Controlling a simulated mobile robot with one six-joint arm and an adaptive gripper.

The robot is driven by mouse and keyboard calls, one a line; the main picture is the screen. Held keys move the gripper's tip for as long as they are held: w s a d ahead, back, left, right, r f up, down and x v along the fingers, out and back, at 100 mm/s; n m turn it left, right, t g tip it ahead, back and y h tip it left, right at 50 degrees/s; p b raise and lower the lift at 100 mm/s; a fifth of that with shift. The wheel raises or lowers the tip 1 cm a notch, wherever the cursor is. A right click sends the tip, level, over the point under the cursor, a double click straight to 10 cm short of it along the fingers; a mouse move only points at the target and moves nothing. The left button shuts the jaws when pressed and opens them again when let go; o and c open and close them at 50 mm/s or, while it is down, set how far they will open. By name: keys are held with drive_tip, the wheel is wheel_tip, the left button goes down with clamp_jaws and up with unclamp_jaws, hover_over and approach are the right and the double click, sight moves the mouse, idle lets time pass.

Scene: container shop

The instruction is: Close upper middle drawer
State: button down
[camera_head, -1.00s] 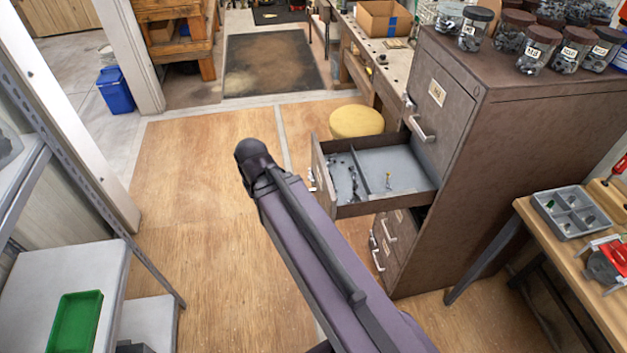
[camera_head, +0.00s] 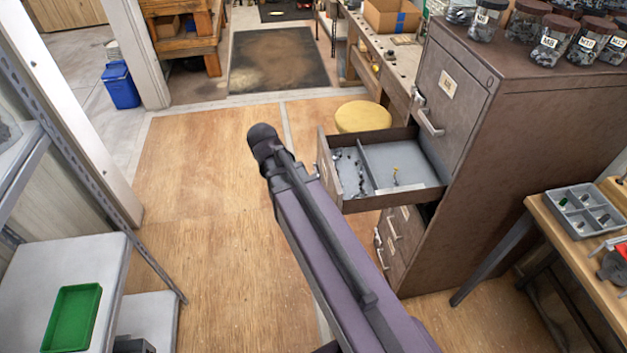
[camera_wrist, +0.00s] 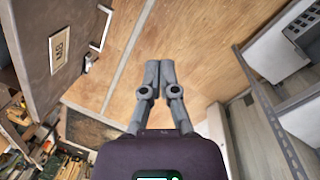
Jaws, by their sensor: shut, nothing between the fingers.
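The brown cabinet (camera_head: 540,130) stands at the right in the head view. One of its drawers (camera_head: 390,197), below the top one, is pulled well out; its grey interior has a divider and a few small parts. In the wrist view, a brown drawer front (camera_wrist: 40,75) with a label and handle is at the upper left; I cannot tell which drawer it is. My gripper (camera_wrist: 160,70) is shut and empty over the wooden floor, apart from that front. In the head view my arm lies left of the open drawer, and the gripper fingers cannot be made out.
Jars (camera_head: 553,38) stand on the cabinet top. A yellow round stool (camera_head: 363,117) is behind the open drawer. A wooden table (camera_head: 560,235) with a grey tray (camera_head: 583,208) is at the right. Shelves with a green tray (camera_head: 70,318) are at the left. The floor between is clear.

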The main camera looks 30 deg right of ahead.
sight(323, 177)
drive_tip(key=w+d+f+n+g+h+b, duration=0.1)
drive_tip(key=w+d+f+n+h+b, duration=0.2)
drive_tip(key=w, duration=0.5)
drive_tip(key=w+d+f+n+h+b, duration=0.3)
drive_tip(key=w+d+f+n+b, duration=0.1)
drive_tip(key=w+n+b, duration=0.4)
drive_tip(key=shift+f+n+g+h+b, duration=0.3)
drive_tip(key=shift+f+g+h+b, duration=0.1)
drive_tip(key=shift+f+b, duration=0.2)
drive_tip(key=shift+s+d+f, duration=0.1)
drive_tip(key=shift+d+f, duration=0.05)
drive_tip(key=shift+f, duration=0.05)
drive_tip(key=b+x, duration=0.2)
drive_tip(key=x, duration=0.1)
drive_tip(key=d+r+b+x, duration=0.1)
drive_tip(key=b+x, duration=0.1)
drive_tip(key=x, duration=0.2)
drive_tip(key=b+x, duration=0.3)
drive_tip(key=x, duration=0.1)
drive_tip(key=shift+s+d, duration=0.3)
drive_tip(key=shift+d, duration=0.1)
drive_tip(key=shift+s+d, duration=0.15)
drive_tip(key=shift+d, duration=0.45)
